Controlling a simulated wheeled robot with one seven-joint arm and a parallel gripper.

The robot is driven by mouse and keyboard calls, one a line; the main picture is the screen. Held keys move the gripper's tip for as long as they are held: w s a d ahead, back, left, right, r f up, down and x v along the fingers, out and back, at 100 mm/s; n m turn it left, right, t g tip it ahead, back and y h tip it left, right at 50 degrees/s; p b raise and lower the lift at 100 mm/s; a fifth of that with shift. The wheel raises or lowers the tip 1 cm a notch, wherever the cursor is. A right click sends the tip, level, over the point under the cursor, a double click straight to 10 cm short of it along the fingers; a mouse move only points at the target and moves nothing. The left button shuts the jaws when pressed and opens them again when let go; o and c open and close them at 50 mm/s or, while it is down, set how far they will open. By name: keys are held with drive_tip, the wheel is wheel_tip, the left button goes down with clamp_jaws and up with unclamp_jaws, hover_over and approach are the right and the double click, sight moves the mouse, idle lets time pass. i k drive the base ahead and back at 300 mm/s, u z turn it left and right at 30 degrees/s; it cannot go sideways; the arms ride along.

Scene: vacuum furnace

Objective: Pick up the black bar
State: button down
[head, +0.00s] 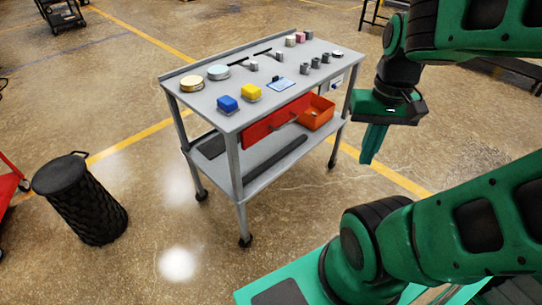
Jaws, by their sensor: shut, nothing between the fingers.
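A long black bar (274,161) lies flat on the lower shelf of a grey wheeled cart, running diagonally along the shelf. A thinner dark strip (262,53) lies on the cart's top near its back edge; I cannot tell whether it is a loose bar or a slot. My gripper (371,158) hangs fingers down to the right of the cart, apart from it. Its green fingers are shut and empty.

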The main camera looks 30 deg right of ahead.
sight(263, 167)
drive_tip(key=k, duration=1.3)
drive_tip(key=z, duration=0.4)
drive_tip(key=i, duration=1.1)
drive_tip(key=z, duration=0.55)
drive_tip(key=i, duration=0.55)
drive_tip(key=z, duration=0.1)
